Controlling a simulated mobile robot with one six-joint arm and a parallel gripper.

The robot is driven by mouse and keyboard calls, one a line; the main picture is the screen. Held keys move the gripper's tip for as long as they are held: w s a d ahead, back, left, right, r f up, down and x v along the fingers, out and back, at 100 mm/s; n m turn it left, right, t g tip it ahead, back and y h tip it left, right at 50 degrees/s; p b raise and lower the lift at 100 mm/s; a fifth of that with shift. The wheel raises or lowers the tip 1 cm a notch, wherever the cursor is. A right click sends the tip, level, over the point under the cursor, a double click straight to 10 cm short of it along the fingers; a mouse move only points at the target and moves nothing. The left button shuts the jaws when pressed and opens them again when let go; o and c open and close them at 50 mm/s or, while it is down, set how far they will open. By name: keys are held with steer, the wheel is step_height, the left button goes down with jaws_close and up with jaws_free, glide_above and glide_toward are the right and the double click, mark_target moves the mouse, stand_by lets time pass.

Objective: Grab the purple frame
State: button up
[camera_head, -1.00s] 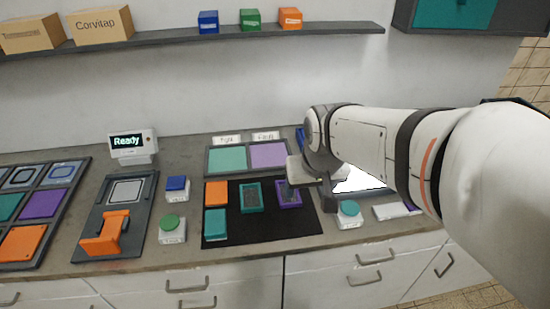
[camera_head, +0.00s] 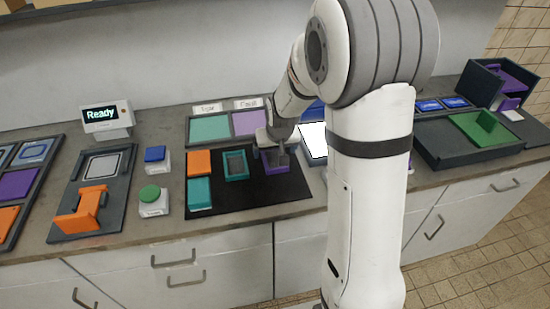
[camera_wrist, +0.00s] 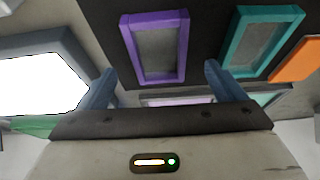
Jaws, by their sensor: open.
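The purple frame (camera_head: 275,170) lies on the black mat (camera_head: 232,203), partly hidden by my gripper in the head view. In the wrist view the purple frame (camera_wrist: 181,48) shows as a rectangular rim around a grey middle. My gripper (camera_head: 270,153) is over it in the head view. Its two blue fingers are spread apart in the wrist view (camera_wrist: 160,88), with nothing between them, and the frame appears beyond their tips. I cannot tell the exact height of the fingers above the frame.
A teal frame (camera_head: 236,165) lies beside the purple one. An orange block (camera_head: 199,162) and a teal block (camera_head: 199,192) sit at the mat's left. A tray with green and lilac panels (camera_head: 210,127) is behind. A bright white panel (camera_head: 313,141) is to the right.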

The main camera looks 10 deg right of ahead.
mark_target(274, 157)
steer(key=shift+x, duration=1.9)
steer(key=shift+d, duration=0.1)
steer(key=shift+c, duration=0.2)
steer(key=c, duration=1.1)
